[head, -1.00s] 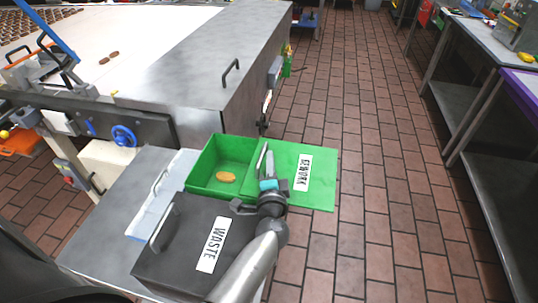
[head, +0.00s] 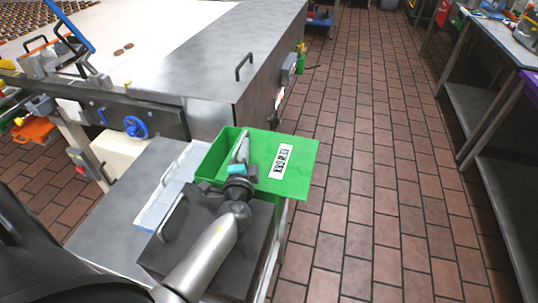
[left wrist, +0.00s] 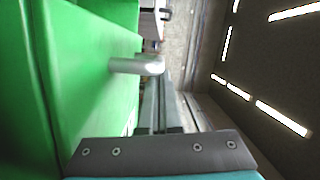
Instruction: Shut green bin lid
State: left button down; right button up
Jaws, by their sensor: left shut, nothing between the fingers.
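The green bin (head: 216,150) stands at the far right corner of the metal counter. Its green lid (head: 300,180), labelled REWORK, lies to the right and overhangs the counter side, leaving the bin's left part uncovered. I cannot tell the lid's exact tilt. A metal handle (head: 243,147) stands at the lid's left edge. My left gripper (head: 238,169) is shut and empty, over the near side of the bin beside the handle. In the left wrist view the green lid (left wrist: 90,70) fills the left side, its handle (left wrist: 137,65) beyond the fingers (left wrist: 160,152). My right gripper is not in view.
A black bin (head: 205,250) with a handle stands nearer on the counter, partly under my left arm. A large metal table (head: 215,70) stands behind. The tiled aisle (head: 370,150) on the right is clear.

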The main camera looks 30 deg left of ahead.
pick_arm(q)
jog(key=s+a+b, duration=0.1)
jog(key=a, duration=0.5)
jog(key=shift+s+a, duration=0.4)
notch_tip(320, 180, up, 20)
jog(key=p, duration=1.1)
jog(key=shift+d, duration=0.15)
